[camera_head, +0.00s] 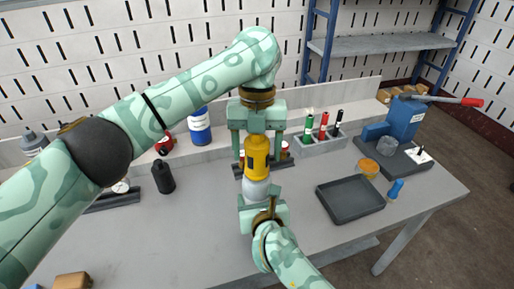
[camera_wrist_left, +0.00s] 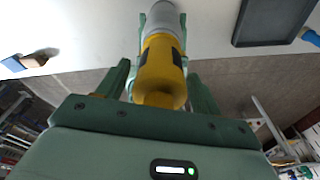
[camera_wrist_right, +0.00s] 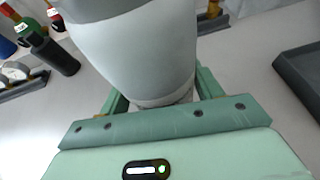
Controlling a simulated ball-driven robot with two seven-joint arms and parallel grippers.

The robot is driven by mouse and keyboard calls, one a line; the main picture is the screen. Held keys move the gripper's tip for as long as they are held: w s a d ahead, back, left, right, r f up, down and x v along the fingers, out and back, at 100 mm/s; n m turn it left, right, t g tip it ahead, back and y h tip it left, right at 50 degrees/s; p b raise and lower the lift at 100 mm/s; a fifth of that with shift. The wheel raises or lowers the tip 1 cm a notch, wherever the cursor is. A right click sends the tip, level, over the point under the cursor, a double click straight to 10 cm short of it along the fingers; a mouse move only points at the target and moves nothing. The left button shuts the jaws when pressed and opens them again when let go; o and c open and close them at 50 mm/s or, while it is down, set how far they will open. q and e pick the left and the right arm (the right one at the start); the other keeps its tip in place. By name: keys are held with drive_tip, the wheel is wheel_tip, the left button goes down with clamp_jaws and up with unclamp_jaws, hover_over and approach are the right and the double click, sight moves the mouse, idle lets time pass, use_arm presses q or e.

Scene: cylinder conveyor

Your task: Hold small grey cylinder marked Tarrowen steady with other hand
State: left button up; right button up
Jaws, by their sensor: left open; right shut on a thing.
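The small grey cylinder (camera_head: 256,189) stands about upright above the table, with a yellow part that has a dark patch (camera_head: 257,158) on top. I cannot read the name on it. My right gripper (camera_head: 262,204) is shut on the grey body from below; the grey body fills the right wrist view (camera_wrist_right: 135,50). My left gripper (camera_head: 258,147) comes down from above, open, with its fingers on either side of the yellow part. The left wrist view shows the yellow part (camera_wrist_left: 160,65) between the open fingers, with the grey body (camera_wrist_left: 165,18) beyond.
A dark tray (camera_head: 350,199), an orange bowl (camera_head: 368,168) and a blue-handled tool (camera_head: 396,188) lie to the right. A blue press (camera_head: 403,122) stands behind them. The table's front left is mostly clear.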

use_arm(q)
wheel_tip(320, 180, up, 2)
drive_tip(key=shift+r, duration=0.1)
drive_tip(key=m, duration=0.4)
drive_tip(key=shift+m+y, duration=0.3)
drive_tip(key=shift+y, duration=0.1)
drive_tip(key=shift+m, duration=0.7)
drive_tip(key=m, duration=0.4)
drive_tip(key=shift+t+y, duration=0.3)
drive_tip(key=shift+m, duration=1)
drive_tip(key=shift+m, duration=0.6)
drive_tip(key=m+t, duration=0.1)
drive_tip(key=m, duration=0.3)
drive_tip(key=shift+m, duration=0.4)
